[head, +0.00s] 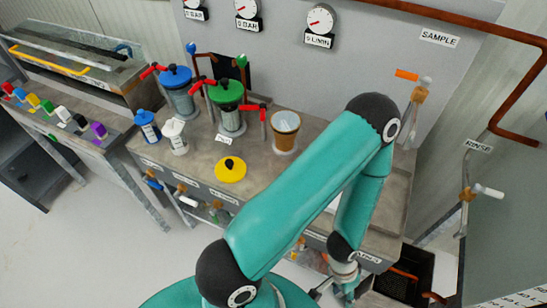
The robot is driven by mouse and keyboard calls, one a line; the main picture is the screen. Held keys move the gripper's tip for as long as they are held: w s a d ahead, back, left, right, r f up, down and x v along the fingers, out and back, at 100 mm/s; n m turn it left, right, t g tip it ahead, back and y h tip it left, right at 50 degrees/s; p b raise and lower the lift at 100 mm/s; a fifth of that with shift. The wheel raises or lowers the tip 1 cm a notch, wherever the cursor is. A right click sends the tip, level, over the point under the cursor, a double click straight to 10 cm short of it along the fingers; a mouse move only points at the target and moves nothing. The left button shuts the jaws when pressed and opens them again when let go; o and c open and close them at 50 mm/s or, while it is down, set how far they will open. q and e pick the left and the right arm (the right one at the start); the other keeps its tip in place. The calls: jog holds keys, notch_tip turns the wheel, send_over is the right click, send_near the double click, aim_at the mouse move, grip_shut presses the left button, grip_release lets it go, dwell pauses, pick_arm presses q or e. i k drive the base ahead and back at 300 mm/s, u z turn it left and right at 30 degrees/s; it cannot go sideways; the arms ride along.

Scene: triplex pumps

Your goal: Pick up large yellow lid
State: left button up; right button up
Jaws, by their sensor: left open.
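The large yellow lid (233,174) lies flat on the worktop near its front edge, with a black knob on top. It is in full view, left of my teal arm. My left gripper (332,291) is low at the bottom of the head view, right of and well away from the lid. It is open; its fingers are small and partly hidden, and nothing shows between them. My right gripper is not in view.
Red-handled valves stand behind the lid. Gauges hang on the wall.

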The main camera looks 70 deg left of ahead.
aim_at(230, 170)
jog(key=u, duration=0.55)
jog(key=i, duration=0.15)
jog(key=z, duration=1.8)
jog(key=k, duration=1.4)
jog(key=u, duration=0.55)
jog(key=k, duration=0.7)
jog(key=u, duration=0.45)
